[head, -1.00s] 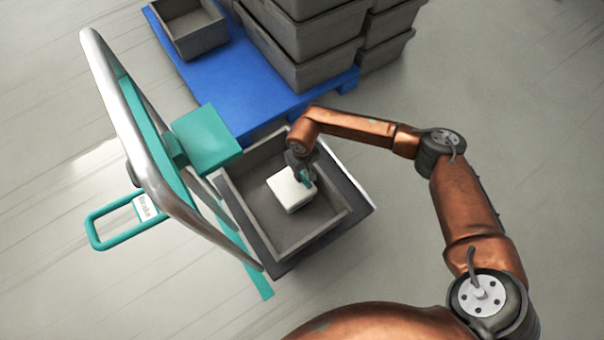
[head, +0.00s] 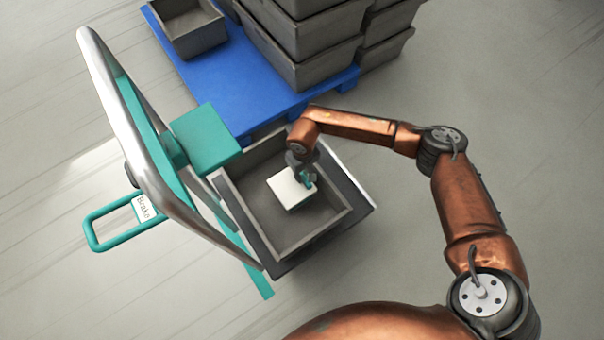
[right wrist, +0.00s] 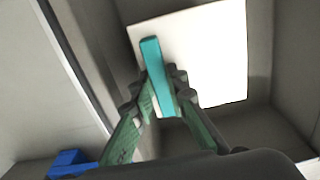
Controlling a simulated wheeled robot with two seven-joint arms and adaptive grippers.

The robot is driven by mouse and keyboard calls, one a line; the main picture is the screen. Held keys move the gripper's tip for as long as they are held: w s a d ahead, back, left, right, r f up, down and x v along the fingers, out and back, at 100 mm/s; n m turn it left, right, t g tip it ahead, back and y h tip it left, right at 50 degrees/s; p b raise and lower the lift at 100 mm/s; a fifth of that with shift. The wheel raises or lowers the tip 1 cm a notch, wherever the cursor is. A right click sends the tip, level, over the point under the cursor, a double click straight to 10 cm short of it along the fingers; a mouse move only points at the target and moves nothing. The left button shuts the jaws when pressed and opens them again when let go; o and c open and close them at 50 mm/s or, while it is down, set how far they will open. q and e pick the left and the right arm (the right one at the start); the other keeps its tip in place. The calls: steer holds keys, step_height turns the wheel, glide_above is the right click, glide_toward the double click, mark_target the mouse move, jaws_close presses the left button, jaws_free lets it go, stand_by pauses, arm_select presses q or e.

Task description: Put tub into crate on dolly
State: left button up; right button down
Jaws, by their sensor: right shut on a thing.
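The white tub (head: 288,191) is inside the grey crate (head: 330,222) on the dolly (head: 361,207), within the crate's walls. My right gripper (head: 307,179) is above the crate, shut on the tub at its right side. In the right wrist view the gripper (right wrist: 162,88) closes on a teal handle-like strip on the tub (right wrist: 212,60), whose white face fills the upper middle. Whether the tub touches the crate floor, I cannot tell. The crate wall (right wrist: 80,60) shows beside it. My left gripper is not in view.
The dolly's silver push bar (head: 150,180) and teal frame stand left of the crate, with a teal brake pedal loop (head: 105,242). A blue pallet (head: 215,90) behind carries stacked grey crates (head: 315,70) and a lone open crate (head: 190,42). The floor at right is clear.

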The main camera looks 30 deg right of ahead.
steer(key=shift+f, duration=0.1)
steer(key=c, duration=1.8)
jaws_free()
steer(key=o, duration=0.5)
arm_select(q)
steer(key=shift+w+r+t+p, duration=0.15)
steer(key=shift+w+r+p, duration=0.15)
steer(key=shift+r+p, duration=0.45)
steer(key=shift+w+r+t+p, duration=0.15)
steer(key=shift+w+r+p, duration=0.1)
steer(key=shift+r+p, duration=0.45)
arm_select(e)
steer(key=shift+r, duration=3.55)
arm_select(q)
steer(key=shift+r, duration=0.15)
